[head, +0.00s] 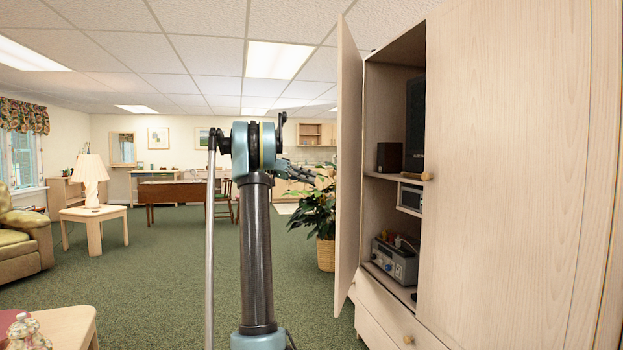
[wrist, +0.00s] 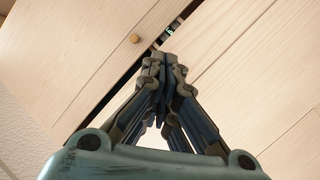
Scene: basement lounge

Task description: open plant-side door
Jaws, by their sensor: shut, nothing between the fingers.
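The tall pale wood cabinet (head: 575,190) stands at the right. Its plant-side door (head: 348,170) is swung wide open and shows nearly edge-on, with the shelves inside exposed. The other door (head: 505,150) is closed, with a round knob (head: 426,176) at its edge. My gripper (head: 322,177) is shut and empty, left of the open door in the picture; whether it touches the door cannot be told. In the wrist view my gripper's fingertips (wrist: 160,60) are together in front of pale wood panels, with a knob (wrist: 134,38) and a dark gap between panels.
The potted plant (head: 324,225) stands beyond the open door. Cabinet drawers with a knob (head: 408,340) are below. A small table (head: 65,330) is at the lower left. Green carpet (head: 160,270) is clear in the middle; a lamp table (head: 94,225) and armchair (head: 25,240) are left.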

